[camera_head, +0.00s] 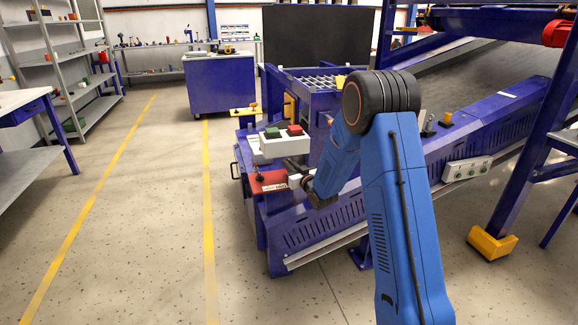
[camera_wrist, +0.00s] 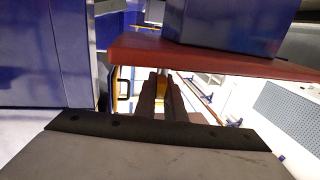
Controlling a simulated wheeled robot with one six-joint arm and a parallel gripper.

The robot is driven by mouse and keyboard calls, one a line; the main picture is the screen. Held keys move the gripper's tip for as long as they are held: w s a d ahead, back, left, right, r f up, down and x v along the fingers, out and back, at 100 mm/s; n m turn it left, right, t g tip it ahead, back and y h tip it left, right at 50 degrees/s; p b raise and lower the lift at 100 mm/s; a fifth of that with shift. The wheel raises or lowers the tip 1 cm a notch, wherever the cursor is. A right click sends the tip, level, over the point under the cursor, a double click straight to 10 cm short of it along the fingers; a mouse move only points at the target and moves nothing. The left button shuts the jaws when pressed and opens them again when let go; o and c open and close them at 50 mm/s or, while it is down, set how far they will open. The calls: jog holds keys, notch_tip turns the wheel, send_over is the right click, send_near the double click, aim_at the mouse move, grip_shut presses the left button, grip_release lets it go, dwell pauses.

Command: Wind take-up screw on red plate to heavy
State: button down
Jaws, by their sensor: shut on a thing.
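The red plate (camera_head: 268,182) sticks out at the left end of the blue machine, with a pale label on its front edge and a small dark upright part (camera_head: 259,174) on top. My gripper (camera_head: 296,182) is at the plate's right side. In the wrist view, the red plate (camera_wrist: 225,64) crosses above my two fingers (camera_wrist: 161,92), which are close together and point in under its edge. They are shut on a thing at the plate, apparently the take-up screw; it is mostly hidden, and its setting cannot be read.
A pale box with green and red buttons (camera_head: 283,141) stands just behind the plate. A sloping blue guard (camera_head: 330,222) runs to the right below my forearm. A control panel (camera_head: 467,169) is farther right. Open floor with yellow lines lies at left.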

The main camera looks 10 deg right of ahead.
jog(key=shift+m+t+h, duration=0.3)
jog(key=shift+m+h, duration=0.8)
jog(key=shift+h, duration=0.6)
jog(key=c, duration=1.8)
grip_release()
jog(key=shift+c, duration=0.2)
jog(key=s, duration=1.7)
jog(key=shift+s+d, duration=0.2)
jog(key=shift+d, duration=0.25)
